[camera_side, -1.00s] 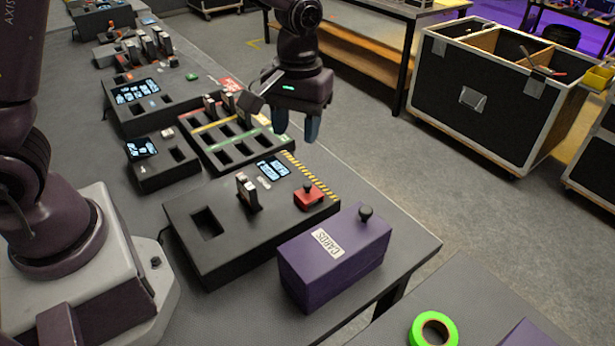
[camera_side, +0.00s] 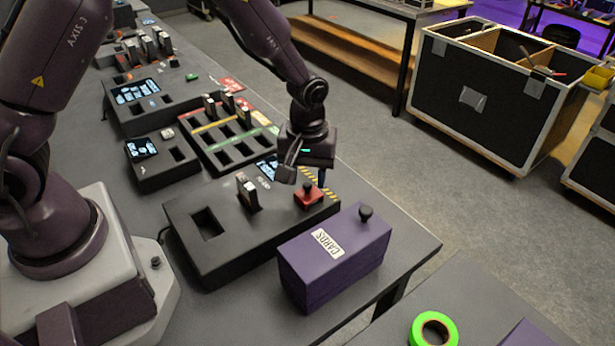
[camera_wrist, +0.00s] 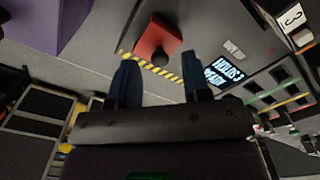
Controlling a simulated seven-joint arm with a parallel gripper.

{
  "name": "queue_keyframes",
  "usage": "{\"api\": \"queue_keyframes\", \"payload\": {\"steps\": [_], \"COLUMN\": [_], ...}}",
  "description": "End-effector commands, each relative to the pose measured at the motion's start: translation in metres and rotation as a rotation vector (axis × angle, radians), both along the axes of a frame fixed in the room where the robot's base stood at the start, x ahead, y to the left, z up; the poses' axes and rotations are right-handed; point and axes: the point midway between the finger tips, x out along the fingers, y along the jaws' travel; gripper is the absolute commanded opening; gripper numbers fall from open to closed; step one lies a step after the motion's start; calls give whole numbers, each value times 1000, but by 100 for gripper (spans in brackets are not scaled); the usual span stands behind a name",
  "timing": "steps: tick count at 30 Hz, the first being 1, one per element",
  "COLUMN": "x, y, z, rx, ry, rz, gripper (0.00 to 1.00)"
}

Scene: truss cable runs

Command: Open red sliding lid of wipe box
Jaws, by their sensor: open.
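The red sliding lid (camera_side: 308,196) with a black knob sits on the top of the black box (camera_side: 205,262), near its right end beside a yellow-black striped strip. In the wrist view the red lid (camera_wrist: 155,38) and its dark knob (camera_wrist: 160,57) show just beyond and between my fingertips. My gripper (camera_side: 312,178) is just above and behind the lid, tilted. In the wrist view my gripper (camera_wrist: 160,72) is open, with two blue fingers apart and nothing between them. The far side of the lid is partly hidden by the gripper in the side view.
A purple box labelled CARDS (camera_side: 325,275), with a knob on top, stands at the front right of the black box. A slotted tray (camera_side: 225,150) with coloured strips lies behind. Green tape (camera_side: 433,330) lies on a separate surface at lower right.

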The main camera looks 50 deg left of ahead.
Motion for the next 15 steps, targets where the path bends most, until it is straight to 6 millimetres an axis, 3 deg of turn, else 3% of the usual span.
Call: {"api": "queue_keyframes", "payload": {"steps": [4, 12, 13, 15], "x": [0, 0, 0, 0], "y": [0, 0, 0, 0], "z": [-10, -11, -11, -11], "rx": [0, 0, 0, 0], "ry": [0, -1, -1, -1], "rz": [0, -1, -1, -1], "gripper": [44, 44, 42, 26]}}
